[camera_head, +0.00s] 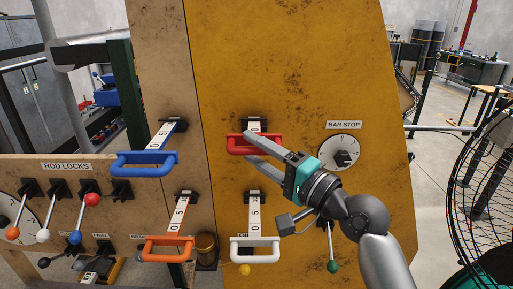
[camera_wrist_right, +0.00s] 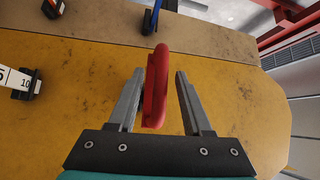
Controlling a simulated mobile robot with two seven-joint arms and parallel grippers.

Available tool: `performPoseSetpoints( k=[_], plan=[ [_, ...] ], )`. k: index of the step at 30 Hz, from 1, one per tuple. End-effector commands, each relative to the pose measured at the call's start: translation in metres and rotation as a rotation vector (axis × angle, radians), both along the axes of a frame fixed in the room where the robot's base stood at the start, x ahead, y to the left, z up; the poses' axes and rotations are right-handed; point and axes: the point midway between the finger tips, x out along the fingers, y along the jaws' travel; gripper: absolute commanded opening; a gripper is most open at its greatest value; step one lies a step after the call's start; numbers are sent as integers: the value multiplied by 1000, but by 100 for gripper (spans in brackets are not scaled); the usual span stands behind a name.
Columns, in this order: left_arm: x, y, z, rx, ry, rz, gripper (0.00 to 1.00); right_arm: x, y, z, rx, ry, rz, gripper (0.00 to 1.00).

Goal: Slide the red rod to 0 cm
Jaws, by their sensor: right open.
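The red rod's handle (camera_head: 250,147) shows in the head view at the upper middle of the yellow panel. Only a short piece of its white scale (camera_head: 254,127) shows above the handle; I cannot read a number on it. My right gripper (camera_head: 247,146) is open at the red handle, one finger above it and one below. In the right wrist view, the red handle (camera_wrist_right: 155,88) stands between the two open fingers (camera_wrist_right: 158,90), with a gap on the right side; contact on the left side is unclear. My left gripper is not in view.
A blue handle (camera_head: 145,164), an orange handle (camera_head: 168,249) and a white handle (camera_head: 255,250) stick out nearby on scaled rods. A bar stop dial (camera_head: 339,152) is to the right. Rod lock levers (camera_head: 55,215) are at left, a fan (camera_head: 480,200) at right.

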Motion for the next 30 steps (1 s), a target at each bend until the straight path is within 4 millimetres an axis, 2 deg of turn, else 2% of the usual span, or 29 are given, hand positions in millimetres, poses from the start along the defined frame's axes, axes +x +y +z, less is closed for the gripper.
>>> performPoseSetpoints(
  k=[7,20,30],
  plan=[
    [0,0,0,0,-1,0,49,0,0,0,1,-1,0,50],
    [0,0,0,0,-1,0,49,0,0,0,0,0,0,1],
    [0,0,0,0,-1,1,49,0,0,0,0,0,0,0]
  ],
)
